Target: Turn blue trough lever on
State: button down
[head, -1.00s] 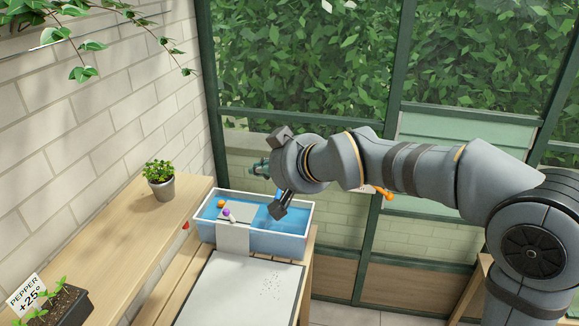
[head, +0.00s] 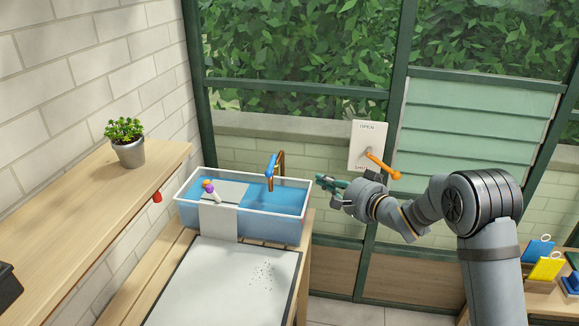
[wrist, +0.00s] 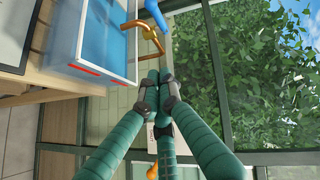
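The blue trough lever (head: 270,165) sits on a copper tap (head: 281,170) at the back right of the water-filled trough (head: 262,230). In the wrist view the blue lever (wrist: 156,14) is at the top edge, above the copper tap (wrist: 140,27) with its brass joint. My gripper (head: 319,181) is to the right of the trough, apart from the lever. In the wrist view its green fingers (wrist: 159,80) come together at their tips with nothing between them. No part of the lever is hidden by the gripper in the head view.
An orange lever (head: 383,163) sticks out of an OPEN/SHUT plate (head: 367,145) behind my gripper. A small purple-topped object (head: 212,192) lies at the trough's left. A potted plant (head: 127,142) stands on the shelf. Coloured tools (head: 546,268) stand at the right.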

jog(key=r+m, duration=0.1)
jog(key=m+y+p, duration=0.1)
jog(key=m+p, duration=0.1)
jog(key=p, duration=0.3)
send_near(272, 164)
jog(key=w+a, duration=0.1)
jog(key=w, duration=0.4)
jog(key=shift+w+a+f, duration=0.1)
jog(key=shift+a+f, duration=0.1)
jog(key=shift+a, duration=0.25)
jog(key=shift+w+a+f, duration=0.1)
jog(key=shift+a+f, duration=0.1)
jog(key=shift+a, duration=0.2)
jog(key=shift+s+a+f+b, duration=0.1)
jog(key=shift+s+a+b, duration=0.1)
jog(key=shift+a+b, duration=0.75)
